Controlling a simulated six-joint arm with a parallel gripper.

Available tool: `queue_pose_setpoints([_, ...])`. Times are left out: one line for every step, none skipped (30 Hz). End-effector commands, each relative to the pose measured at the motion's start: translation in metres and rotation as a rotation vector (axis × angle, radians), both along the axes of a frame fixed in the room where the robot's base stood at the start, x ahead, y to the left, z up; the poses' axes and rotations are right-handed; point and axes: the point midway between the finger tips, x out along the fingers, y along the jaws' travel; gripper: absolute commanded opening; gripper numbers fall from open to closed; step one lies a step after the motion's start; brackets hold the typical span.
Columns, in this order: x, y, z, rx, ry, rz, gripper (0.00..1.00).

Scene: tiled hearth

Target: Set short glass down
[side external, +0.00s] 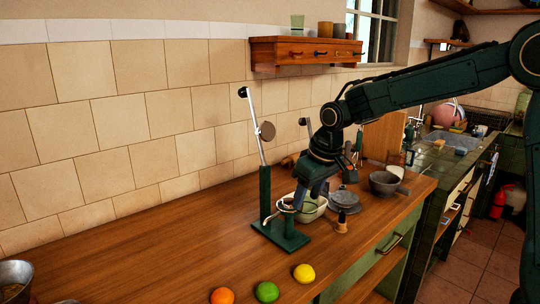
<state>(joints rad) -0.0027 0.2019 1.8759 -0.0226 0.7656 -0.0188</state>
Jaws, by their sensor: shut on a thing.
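My gripper (307,196) points down over the wooden counter, just right of the green lever stand. It is shut on what looks like a short, pale green glass (309,207), mostly hidden by the fingers and the stand's ring. The glass is close to the counter top, but I cannot tell whether its base touches it. A pale dish edge shows around and behind the glass, and the two are hard to separate.
The lever stand's base (281,238) is close on the left. Stacked grey dishes (344,200), a wooden-handled tool (341,226) and a dark bowl (384,184) stand to the right. An orange (222,296), lime (267,292) and lemon (304,273) lie in front. The left counter is mostly clear.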

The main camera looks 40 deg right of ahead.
Motion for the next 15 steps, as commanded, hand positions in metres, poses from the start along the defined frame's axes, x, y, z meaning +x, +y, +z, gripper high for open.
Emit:
queue_pose_setpoints([0.006, 0.002, 0.001, 0.001, -0.001, 0.01, 0.23])
queue_pose_setpoints([0.01, 0.003, 0.001, 0.002, -0.001, 0.016, 0.23])
queue_pose_setpoints([0.015, 0.004, 0.002, 0.003, -0.001, 0.025, 0.23])
queue_pose_setpoints([0.019, 0.005, 0.002, 0.004, -0.001, 0.032, 0.23])
queue_pose_setpoints([0.023, 0.006, 0.002, 0.004, 0.0, 0.04, 0.23])
queue_pose_setpoints([0.029, 0.007, 0.003, 0.005, 0.0, 0.051, 0.23])
queue_pose_setpoints([0.034, 0.009, 0.003, 0.006, -0.001, 0.06, 0.23])
queue_pose_setpoints([0.039, 0.01, 0.003, 0.007, 0.0, 0.07, 0.23])
queue_pose_setpoints([0.046, 0.012, 0.004, 0.008, 0.0, 0.084, 0.23])
queue_pose_setpoints([0.052, 0.013, 0.004, 0.009, 0.0, 0.095, 0.23])
queue_pose_setpoints([0.058, 0.015, 0.005, 0.009, -0.001, 0.105, 0.23])
queue_pose_setpoints([0.065, 0.017, 0.005, 0.01, 0.0, 0.121, 0.23])
queue_pose_setpoints([0.071, 0.019, 0.005, 0.01, 0.001, 0.134, 0.23])
queue_pose_setpoints([0.076, 0.02, 0.005, 0.01, 0.0, 0.144, 0.23])
queue_pose_setpoints([0.083, 0.022, 0.005, 0.01, 0.0, 0.159, 0.23])
